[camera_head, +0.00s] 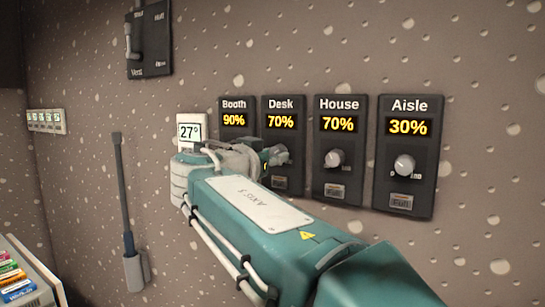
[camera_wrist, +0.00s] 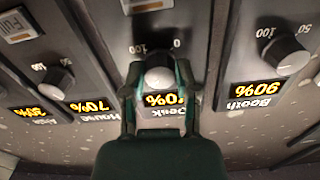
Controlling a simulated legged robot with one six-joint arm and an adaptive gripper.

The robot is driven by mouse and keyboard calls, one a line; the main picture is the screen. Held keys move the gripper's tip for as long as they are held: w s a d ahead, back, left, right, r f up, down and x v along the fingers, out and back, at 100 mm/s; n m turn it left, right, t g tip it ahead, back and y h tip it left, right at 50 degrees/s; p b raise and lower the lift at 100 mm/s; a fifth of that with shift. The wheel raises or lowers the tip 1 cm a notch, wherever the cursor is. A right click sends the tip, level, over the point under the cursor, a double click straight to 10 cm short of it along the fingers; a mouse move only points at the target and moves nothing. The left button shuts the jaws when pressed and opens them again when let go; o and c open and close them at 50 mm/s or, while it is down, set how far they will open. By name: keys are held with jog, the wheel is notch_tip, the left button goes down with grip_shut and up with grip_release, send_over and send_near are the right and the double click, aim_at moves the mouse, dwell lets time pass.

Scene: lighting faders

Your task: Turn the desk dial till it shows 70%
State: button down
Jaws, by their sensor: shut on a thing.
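The Desk dial panel (camera_head: 282,180) is on the wall, second from the left in the row, and its display (camera_head: 281,122) reads 70%. In the wrist view the Desk knob (camera_wrist: 159,78) sits between the two fingers of my gripper (camera_wrist: 160,82), which is shut on it. The Desk display (camera_wrist: 165,100) is partly covered by the gripper there. In the head view my gripper (camera_head: 277,156) is at the Desk panel and hides its knob.
The Booth panel (camera_head: 236,118) reads 90%, partly behind my arm. The House panel (camera_head: 339,185) reads 70% and the Aisle panel (camera_head: 407,190) reads 30%. A 27° thermostat (camera_head: 190,131) is left of Booth. A black switch box (camera_head: 152,40) is at upper left.

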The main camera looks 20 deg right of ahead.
jog(key=shift+w+a+f+m, duration=0.1)
jog(key=shift+f+m, duration=0.2)
jog(key=shift+c, duration=1.8)
grip_release()
jog(key=shift+w, duration=0.1)
jog(key=shift+r, duration=0.1)
jog(key=shift+r, duration=0.1)
jog(key=v, duration=1.2)
